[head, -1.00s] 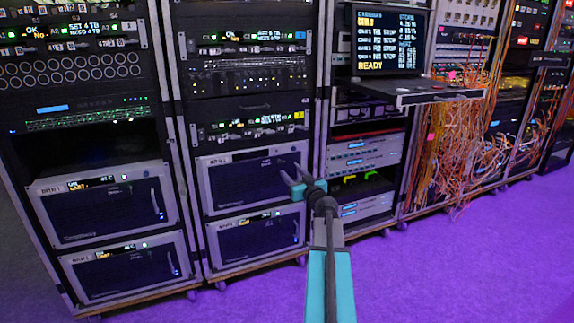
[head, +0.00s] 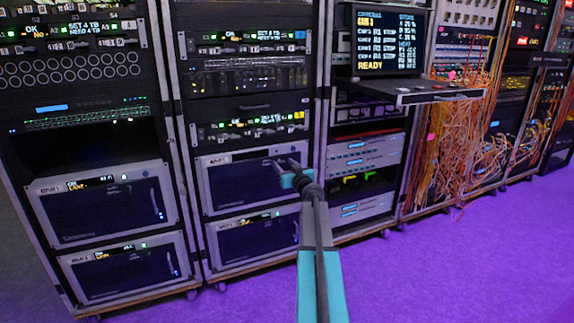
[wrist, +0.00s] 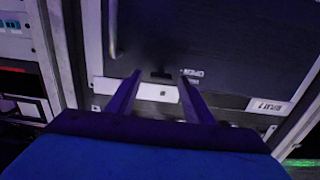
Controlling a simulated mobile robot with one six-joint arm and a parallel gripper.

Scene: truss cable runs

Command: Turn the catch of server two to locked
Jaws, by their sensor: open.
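My gripper (head: 283,163) is open and empty in front of the upper box unit (head: 233,189) of the second rack from the left. In the wrist view the two fingers of my gripper (wrist: 161,80) reach toward this unit's dark door (wrist: 215,35), which appears upside down. A small dark catch (wrist: 160,73) shows between the fingertips, beside small white lettering. I cannot tell whether the fingers touch it, nor clearly read its setting. A corner label (wrist: 269,106) is too blurred to read, so I cannot confirm which server this is.
A similar unit (head: 250,240) sits below, and two more stand in the left rack (head: 103,205). A pull-out shelf (head: 430,96) with a screen juts out at right. Loose orange cables (head: 450,160) hang farther right. The purple floor (head: 470,270) is clear.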

